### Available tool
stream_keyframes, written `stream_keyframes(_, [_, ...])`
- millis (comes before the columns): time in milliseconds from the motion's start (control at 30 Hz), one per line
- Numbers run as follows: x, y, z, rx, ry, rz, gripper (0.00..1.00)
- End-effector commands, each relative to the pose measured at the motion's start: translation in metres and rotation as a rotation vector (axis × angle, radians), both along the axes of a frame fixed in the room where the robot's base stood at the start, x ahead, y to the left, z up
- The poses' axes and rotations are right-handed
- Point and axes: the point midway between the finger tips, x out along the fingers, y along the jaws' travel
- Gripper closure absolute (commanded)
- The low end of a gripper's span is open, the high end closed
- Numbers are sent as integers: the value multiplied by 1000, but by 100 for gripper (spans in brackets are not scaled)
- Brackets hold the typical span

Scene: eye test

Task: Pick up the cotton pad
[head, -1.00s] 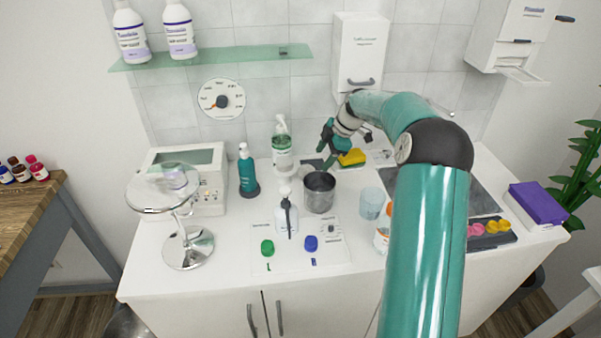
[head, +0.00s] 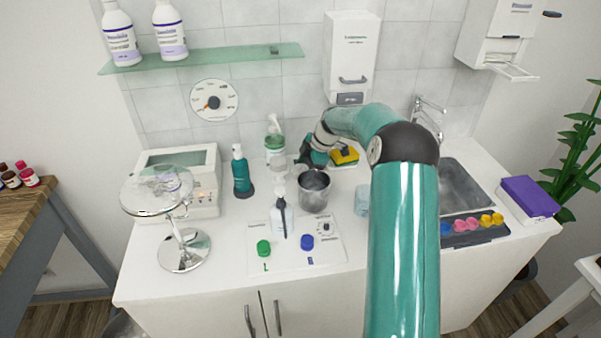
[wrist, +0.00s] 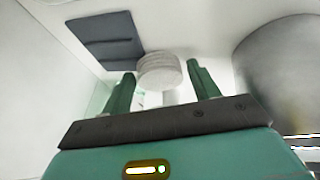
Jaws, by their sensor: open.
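In the wrist view a round white pad (wrist: 160,70), which looks like the cotton pad or a small stack of them, lies just ahead of and between the two green fingertips. My gripper (wrist: 161,72) is open, with one finger on each side of it. I cannot tell whether either finger touches it. In the head view my gripper (head: 305,158) is low over the counter, behind the metal cup; the pad cannot be made out there.
The metal cup (head: 314,192) stands close by and fills the right of the wrist view (wrist: 285,70). A dark flat piece (wrist: 105,40) lies left of the pad. A pump bottle (head: 275,150) and a yellow sponge (head: 345,155) are near my gripper.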

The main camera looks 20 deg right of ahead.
Motion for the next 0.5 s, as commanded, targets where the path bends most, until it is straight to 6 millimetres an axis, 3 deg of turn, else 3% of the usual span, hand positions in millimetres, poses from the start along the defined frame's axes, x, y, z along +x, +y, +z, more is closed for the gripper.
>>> stream_keyframes(100, [1, 1, 0, 0, 0, 1, 39])
stream_keyframes(267, [1, 2, 1, 0, 0, 1, 71])
stream_keyframes(500, [1, 1, 1, 0, -1, 1, 76])
